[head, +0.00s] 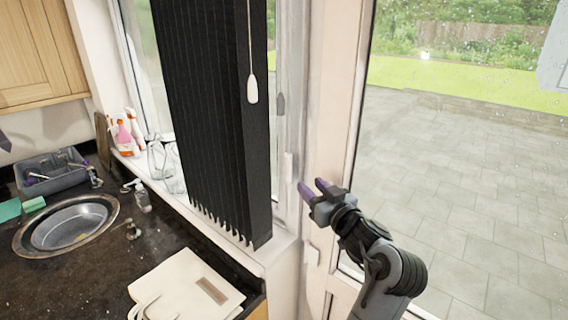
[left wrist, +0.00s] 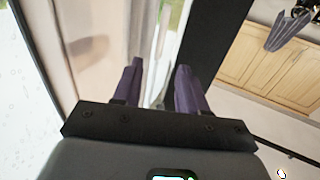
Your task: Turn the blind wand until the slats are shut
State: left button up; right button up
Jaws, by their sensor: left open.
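The black blind (head: 205,110) hangs in the window with its slats gathered in tall, narrow folds. A white wand with a thick white end (head: 252,88) hangs on a thin cord in front of its right side. My left gripper (head: 313,186) is open, with two purple fingers, below and right of the wand's end and apart from it in the picture. In the left wrist view the open fingers (left wrist: 159,68) point toward the window frame, and a dark band of the blind (left wrist: 215,40) is on the right. A thin grey shape between the fingers is unclear. My right gripper is out of view.
A glazed door (head: 450,170) is on the right, with a white frame post (head: 325,110) beside my gripper.

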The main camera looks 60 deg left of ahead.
aim_at(290, 167)
pick_arm(q)
jog(key=a+p, duration=0.3)
jog(key=a, duration=0.5)
jog(key=shift+w+a+r, duration=0.1)
jog(key=shift+w+a, duration=0.05)
jog(key=shift+a, duration=1.1)
